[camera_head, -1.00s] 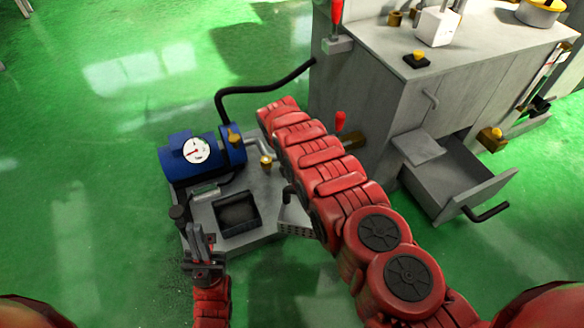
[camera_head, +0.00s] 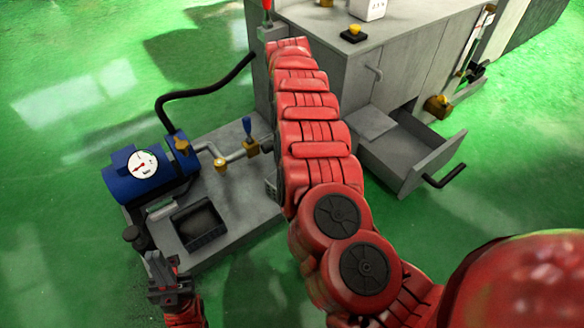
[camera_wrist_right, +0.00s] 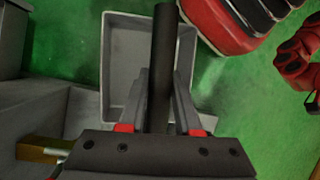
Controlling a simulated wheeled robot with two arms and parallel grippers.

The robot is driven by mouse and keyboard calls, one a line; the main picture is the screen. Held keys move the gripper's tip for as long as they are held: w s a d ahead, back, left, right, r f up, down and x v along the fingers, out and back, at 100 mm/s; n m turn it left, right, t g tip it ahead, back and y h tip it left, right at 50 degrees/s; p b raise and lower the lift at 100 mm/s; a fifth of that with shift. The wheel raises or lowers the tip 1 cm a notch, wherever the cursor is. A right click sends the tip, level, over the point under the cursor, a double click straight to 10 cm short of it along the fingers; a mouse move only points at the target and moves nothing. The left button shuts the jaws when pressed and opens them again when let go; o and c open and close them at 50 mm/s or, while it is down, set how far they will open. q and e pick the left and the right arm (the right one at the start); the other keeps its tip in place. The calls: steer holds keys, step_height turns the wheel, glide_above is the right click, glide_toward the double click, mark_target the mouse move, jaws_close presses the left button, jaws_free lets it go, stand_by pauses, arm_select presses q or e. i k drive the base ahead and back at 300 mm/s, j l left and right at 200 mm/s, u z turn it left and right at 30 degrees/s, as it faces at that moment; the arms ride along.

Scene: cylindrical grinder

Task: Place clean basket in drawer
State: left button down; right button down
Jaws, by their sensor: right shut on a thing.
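The open drawer (camera_head: 432,166) juts from the grey machine cabinet, with a black handle on its front. In the right wrist view, my right gripper (camera_wrist_right: 158,75) is shut on the dark bar of a light grey rectangular basket (camera_wrist_right: 119,48). The basket's inside looks empty, and green floor shows beside it. In the head view, my right arm hides this gripper and the basket. My left gripper (camera_head: 165,262) is upright and empty near the front of the pump base, its fingers apart.
A black hose (camera_head: 205,92) arcs to the cabinet (camera_head: 335,75). Green floor is clear in front of the drawer.

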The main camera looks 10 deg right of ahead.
mark_target(396, 155)
steer(key=i+l+z, duration=0.2)
steer(key=l+z, duration=0.2)
steer(key=i+l+z, duration=0.2)
steer(key=l+z, duration=0.2)
steer(key=i+l+z, duration=0.2)
steer(key=i+l, duration=0.4)
steer(key=i+l+u, duration=0.55)
steer(key=k+l, duration=0.05)
